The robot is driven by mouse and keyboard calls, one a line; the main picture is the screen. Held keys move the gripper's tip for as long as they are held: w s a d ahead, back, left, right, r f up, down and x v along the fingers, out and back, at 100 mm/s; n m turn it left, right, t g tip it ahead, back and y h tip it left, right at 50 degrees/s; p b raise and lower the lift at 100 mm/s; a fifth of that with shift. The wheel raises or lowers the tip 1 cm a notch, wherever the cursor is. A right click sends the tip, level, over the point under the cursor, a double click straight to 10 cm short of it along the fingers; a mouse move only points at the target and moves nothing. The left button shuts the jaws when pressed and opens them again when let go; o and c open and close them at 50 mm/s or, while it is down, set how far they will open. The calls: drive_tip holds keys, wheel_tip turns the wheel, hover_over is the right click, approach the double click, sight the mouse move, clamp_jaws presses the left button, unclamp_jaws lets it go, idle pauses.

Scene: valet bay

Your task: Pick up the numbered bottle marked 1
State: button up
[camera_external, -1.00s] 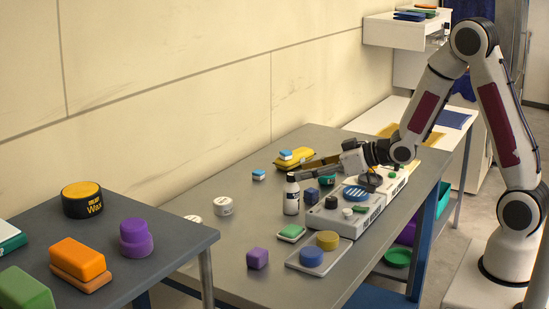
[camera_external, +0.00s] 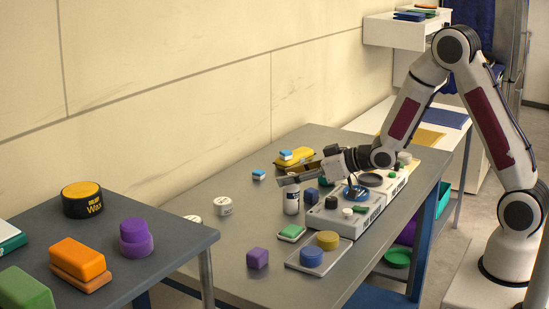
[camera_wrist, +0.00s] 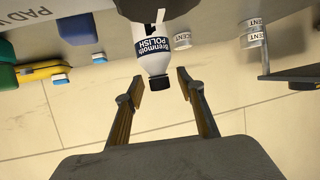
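A white bottle (camera_external: 291,203) with a dark label stands upright on the grey table. In the wrist view the bottle (camera_wrist: 152,62) appears upside down, with a black cap and a label reading "POLISH". I cannot make out a number on it. My gripper (camera_external: 283,182) is level with the bottle's top in the external view and hides its cap there. In the wrist view my gripper (camera_wrist: 160,86) is open and empty, and the cap shows between its two spread fingertips. I cannot tell how far the fingers are from the bottle.
Round white tins (camera_external: 223,206) stand left of the bottle. A grey rack (camera_external: 343,221) with several small items is close on its right. A yellow piece (camera_external: 300,155) lies behind. A purple block (camera_external: 257,258) and a light tray (camera_external: 318,262) are in front.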

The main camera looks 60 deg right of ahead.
idle(0.4)
clamp_jaws()
drive_tip(key=shift+r, duration=0.2)
drive_tip(key=shift+r, duration=4.85)
